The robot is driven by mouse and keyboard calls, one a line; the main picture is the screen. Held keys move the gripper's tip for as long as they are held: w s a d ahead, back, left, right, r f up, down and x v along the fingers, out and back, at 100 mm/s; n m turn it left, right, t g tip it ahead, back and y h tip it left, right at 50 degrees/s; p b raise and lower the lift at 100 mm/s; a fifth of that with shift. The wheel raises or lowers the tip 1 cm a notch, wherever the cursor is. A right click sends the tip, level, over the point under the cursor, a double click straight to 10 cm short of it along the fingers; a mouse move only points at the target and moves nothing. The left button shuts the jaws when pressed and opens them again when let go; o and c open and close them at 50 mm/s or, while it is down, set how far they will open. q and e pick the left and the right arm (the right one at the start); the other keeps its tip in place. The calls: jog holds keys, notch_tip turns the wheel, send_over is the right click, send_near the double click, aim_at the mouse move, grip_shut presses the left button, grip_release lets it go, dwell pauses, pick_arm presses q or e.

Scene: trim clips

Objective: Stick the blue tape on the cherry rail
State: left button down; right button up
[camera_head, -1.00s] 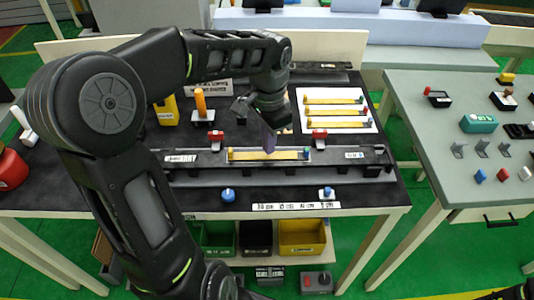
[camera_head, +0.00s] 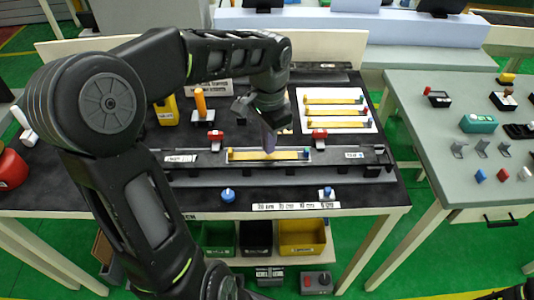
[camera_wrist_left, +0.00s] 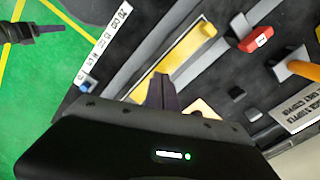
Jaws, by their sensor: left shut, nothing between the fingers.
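My left gripper (camera_head: 270,146) is shut and empty, with its fingertips over the middle of a yellow strip (camera_head: 246,156). I cannot tell whether they touch it. The strip lies in a pale tray on a long dark rail fixture (camera_head: 342,157), with a blue piece (camera_head: 307,153) at its right end. In the left wrist view the shut fingers (camera_wrist_left: 162,90) overlap the strip (camera_wrist_left: 183,52). Several similar yellow strips lie on a white sheet (camera_head: 370,126). I cannot tell which thing is the blue tape or the cherry rail. A dark part (camera_wrist_left: 30,32), perhaps my right gripper, shows in the left wrist view.
Two red clamps (camera_head: 215,139) (camera_head: 319,135) stand behind the fixture. An orange-handled tool (camera_head: 200,103) stands at the back left. Blue knobs (camera_head: 228,195) (camera_head: 327,193) sit in front. A grey side table (camera_head: 440,105) holds small parts.

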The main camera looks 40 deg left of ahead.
pick_arm(q)
jog(key=shift+f+b, duration=0.55)
jog(key=shift+f, duration=0.3)
dwell(0.6)
jog(key=shift+r, duration=0.1)
notch_tip(320, 180, up, 7)
jog(key=p, duration=0.5)
jog(key=shift+p, duration=0.35)
dwell(0.7)
